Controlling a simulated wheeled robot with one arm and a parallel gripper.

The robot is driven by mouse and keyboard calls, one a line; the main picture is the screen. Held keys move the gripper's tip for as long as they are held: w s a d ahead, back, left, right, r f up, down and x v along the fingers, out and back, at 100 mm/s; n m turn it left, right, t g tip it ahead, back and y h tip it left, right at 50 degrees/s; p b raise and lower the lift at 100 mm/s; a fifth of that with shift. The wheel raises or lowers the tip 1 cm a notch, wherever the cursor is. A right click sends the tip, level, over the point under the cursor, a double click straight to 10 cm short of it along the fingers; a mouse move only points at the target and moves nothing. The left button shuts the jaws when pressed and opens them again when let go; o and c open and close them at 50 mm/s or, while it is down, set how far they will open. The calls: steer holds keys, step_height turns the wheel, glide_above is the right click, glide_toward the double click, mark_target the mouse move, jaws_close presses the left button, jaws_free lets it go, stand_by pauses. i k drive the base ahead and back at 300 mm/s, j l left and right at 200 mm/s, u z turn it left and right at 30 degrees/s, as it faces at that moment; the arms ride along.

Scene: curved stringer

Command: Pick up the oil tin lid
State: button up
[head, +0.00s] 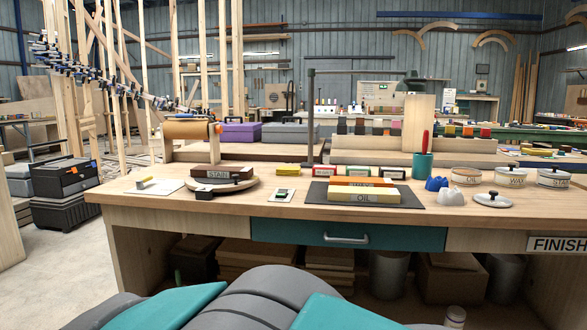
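A round grey-white lid (493,200) with a dark knob lies flat on the bench top at the right, in front of the tins. Behind it stand a tin marked OIL (466,177), a tin marked WAX (510,179) and a third tin (553,179) with a partly readable label. The lid lies apart from them, below the gap between the OIL and WAX tins. I cannot read a marking on the lid. My gripper is not in view; only grey and teal parts of my own body show at the bottom.
Blue lumpy objects (437,184) and a teal cup (422,166) with a red-handled tool stand left of the tins. A block marked OIL (364,195) lies on a dark mat (318,196). The bench front (490,241) is clear near the lid.

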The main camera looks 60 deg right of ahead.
mark_target(490, 199)
steer(key=z, duration=3.3)
